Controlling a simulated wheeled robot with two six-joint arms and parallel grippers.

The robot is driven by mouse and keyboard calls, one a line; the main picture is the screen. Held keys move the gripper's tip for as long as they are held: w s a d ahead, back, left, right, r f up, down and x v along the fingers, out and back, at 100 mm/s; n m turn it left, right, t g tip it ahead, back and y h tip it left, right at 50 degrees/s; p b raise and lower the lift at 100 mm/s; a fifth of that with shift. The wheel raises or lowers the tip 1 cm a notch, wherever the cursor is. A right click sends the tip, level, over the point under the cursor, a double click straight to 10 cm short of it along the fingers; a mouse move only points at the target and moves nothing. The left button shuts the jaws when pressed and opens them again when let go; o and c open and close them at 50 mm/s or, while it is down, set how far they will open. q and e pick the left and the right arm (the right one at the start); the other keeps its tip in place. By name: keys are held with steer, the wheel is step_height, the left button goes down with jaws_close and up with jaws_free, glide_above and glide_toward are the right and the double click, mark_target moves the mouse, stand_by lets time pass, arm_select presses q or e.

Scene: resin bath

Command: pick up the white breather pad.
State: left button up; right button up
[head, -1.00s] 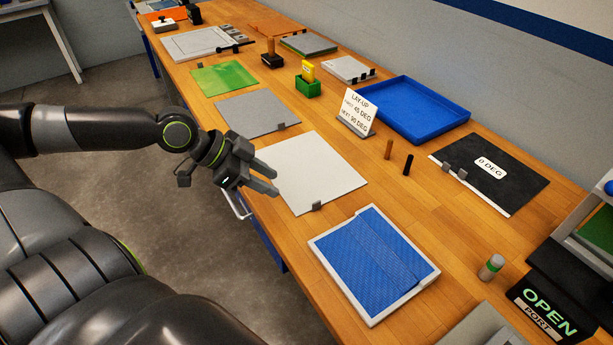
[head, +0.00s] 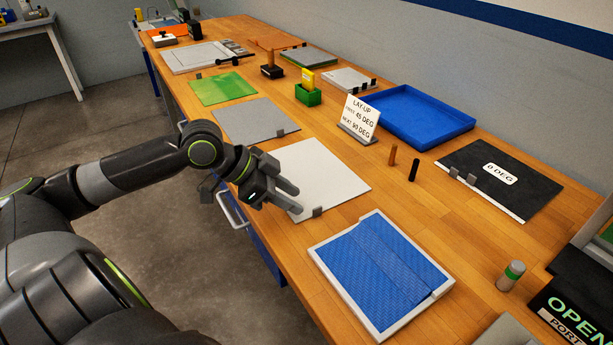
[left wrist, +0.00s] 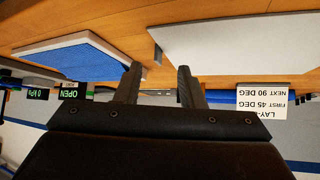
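The white breather pad (head: 330,173) appears to be the flat white sheet on the wooden bench, with a small grey tab (head: 317,211) at its near edge. In the left wrist view, which is upside down, the white pad (left wrist: 240,45) fills the upper right. My left gripper (head: 297,198) is at the pad's near left edge, close to the tab. Its two fingers (left wrist: 160,80) stand apart with nothing between them. I cannot tell whether a finger touches the pad. My right gripper is not in view.
A white-framed blue panel (head: 440,290) lies nearer on the bench (head: 420,215). A grey sheet (head: 255,122) lies beyond the pad. A lay-up sign (head: 360,117), a blue tray (head: 465,127) and two small pegs stand behind it. A metal handle (head: 232,212) sticks out below the bench edge.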

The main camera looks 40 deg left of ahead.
mark_target(316, 208)
arm_select(q)
steer(key=shift+w+d+f+b, duration=0.15)
steer(key=shift+w+d+f, duration=0.2)
steer(key=shift+w+d, duration=0.2)
steer(key=shift+w+d+f+b, duration=0.15)
steer(key=shift+w+d+f, duration=0.15)
steer(key=shift+w+d, duration=0.25)
steer(key=shift+x, duration=1)
steer(key=shift+s+f, duration=0.1)
steer(key=shift+s, duration=0.05)
